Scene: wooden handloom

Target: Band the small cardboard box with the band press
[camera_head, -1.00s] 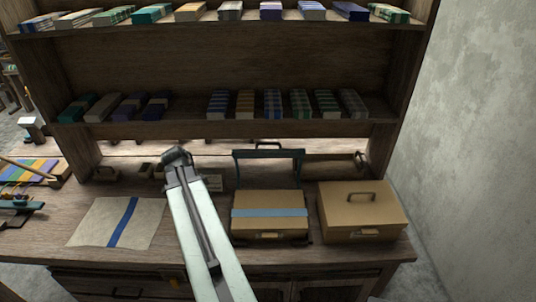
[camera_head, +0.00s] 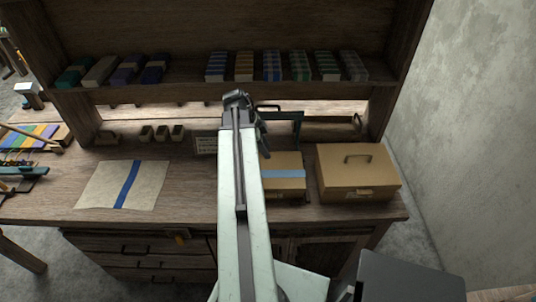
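A small tan cardboard box (camera_head: 287,184) sits on the bench right of the middle. A light blue band (camera_head: 285,173) lies across its top. My arm hides the left part of this box. The dark teal frame of what looks like the band press (camera_head: 298,124) stands upright behind the box, its left side hidden. My gripper (camera_head: 237,97) is at the end of my raised arm, overlapping the back of the bench left of the frame. Its fingers are too small and dark to tell open from shut. I see nothing clearly held.
A larger tan box (camera_head: 358,168) with a top handle stands close on the right. A pale cloth with a blue stripe (camera_head: 126,186) lies on the left of the bench (camera_head: 190,195). Small blocks stand behind it. A shelf (camera_head: 210,92) with folded cloths overhangs the back.

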